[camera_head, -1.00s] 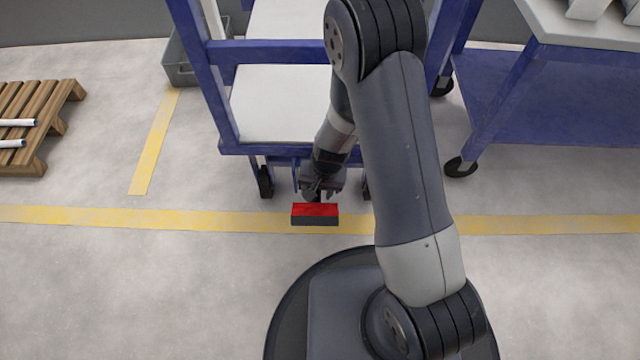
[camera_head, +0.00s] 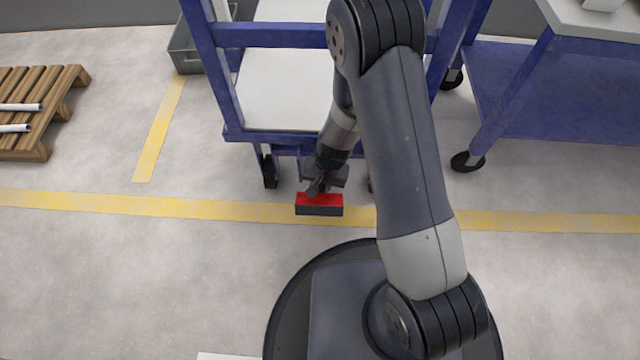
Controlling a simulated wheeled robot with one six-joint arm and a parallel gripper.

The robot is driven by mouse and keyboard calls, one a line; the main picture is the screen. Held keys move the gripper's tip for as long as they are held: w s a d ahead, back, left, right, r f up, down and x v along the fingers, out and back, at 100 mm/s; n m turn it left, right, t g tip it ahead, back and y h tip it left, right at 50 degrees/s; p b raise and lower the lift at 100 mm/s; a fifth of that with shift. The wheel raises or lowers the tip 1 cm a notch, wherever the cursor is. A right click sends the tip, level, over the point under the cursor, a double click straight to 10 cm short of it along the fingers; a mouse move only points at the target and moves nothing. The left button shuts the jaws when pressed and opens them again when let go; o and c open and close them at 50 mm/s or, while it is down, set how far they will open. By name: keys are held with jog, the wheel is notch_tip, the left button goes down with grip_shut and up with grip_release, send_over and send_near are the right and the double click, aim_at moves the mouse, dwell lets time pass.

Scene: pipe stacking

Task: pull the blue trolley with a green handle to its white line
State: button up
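The blue trolley (camera_head: 232,75), a blue frame with pale shelves, stands ahead of me on small black wheels, partly hidden by my arm. At its low front is a block-shaped handle (camera_head: 320,205), red on top and dark on its front face; no green handle shows. My gripper (camera_head: 322,188) points down just behind and above the red top, close to or touching it. Its fingers are small and dark, and whether they are closed on the handle is unclear. A white strip (camera_head: 230,356), perhaps the white line, shows at the bottom edge, left of my base.
A yellow floor line (camera_head: 150,206) crosses under the handle, and another (camera_head: 160,130) runs toward a grey bin (camera_head: 185,60). A wooden pallet (camera_head: 40,105) with white pipes lies left. A second blue trolley (camera_head: 560,95) stands close on the right. The floor at front left is clear.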

grip_shut()
dwell(0.8)
